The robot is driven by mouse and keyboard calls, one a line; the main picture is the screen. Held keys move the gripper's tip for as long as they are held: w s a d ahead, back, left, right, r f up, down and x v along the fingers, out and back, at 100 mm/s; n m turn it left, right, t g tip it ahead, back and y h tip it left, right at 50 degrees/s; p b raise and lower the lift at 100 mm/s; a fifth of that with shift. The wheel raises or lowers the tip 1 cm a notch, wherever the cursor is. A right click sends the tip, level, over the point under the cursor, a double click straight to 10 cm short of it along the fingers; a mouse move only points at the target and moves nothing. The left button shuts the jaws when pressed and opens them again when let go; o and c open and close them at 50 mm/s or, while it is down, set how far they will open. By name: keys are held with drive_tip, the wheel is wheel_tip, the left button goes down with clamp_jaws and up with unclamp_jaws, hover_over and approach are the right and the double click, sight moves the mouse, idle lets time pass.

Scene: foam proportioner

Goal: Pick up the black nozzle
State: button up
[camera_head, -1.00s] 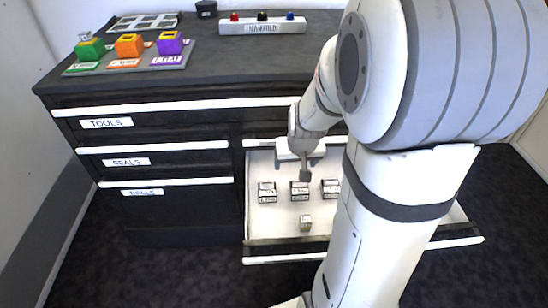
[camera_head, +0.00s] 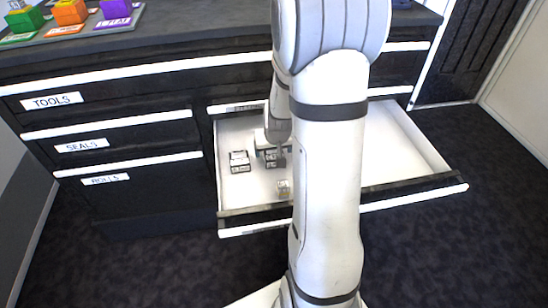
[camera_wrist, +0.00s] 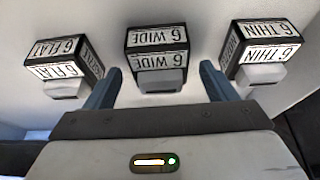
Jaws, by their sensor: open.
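No thing in these frames can be made out for sure as the black nozzle. In the wrist view, black blocks with white labels and grey tabs stand in a row: 6 FLAT (camera_wrist: 66,62), 6 WIDE (camera_wrist: 157,50) and 6 THIN (camera_wrist: 262,50). My gripper (camera_wrist: 158,78) is open, with its blue-grey fingers on either side of the 6 WIDE block's grey tab. I cannot tell whether they touch it. In the head view my gripper (camera_head: 271,148) is low in the open drawer (camera_head: 395,150), over the middle block; my arm hides the right one.
Shut drawers labelled TOOLS (camera_head: 52,101) and SEALS (camera_head: 81,145) are to the left. Green, orange (camera_head: 68,12) and purple blocks stand on the cabinet top. The drawer's right part looks empty.

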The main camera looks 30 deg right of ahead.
drive_tip(key=shift+f, duration=0.2)
drive_tip(key=c, duration=1.1)
drive_tip(key=shift+r, duration=0.1)
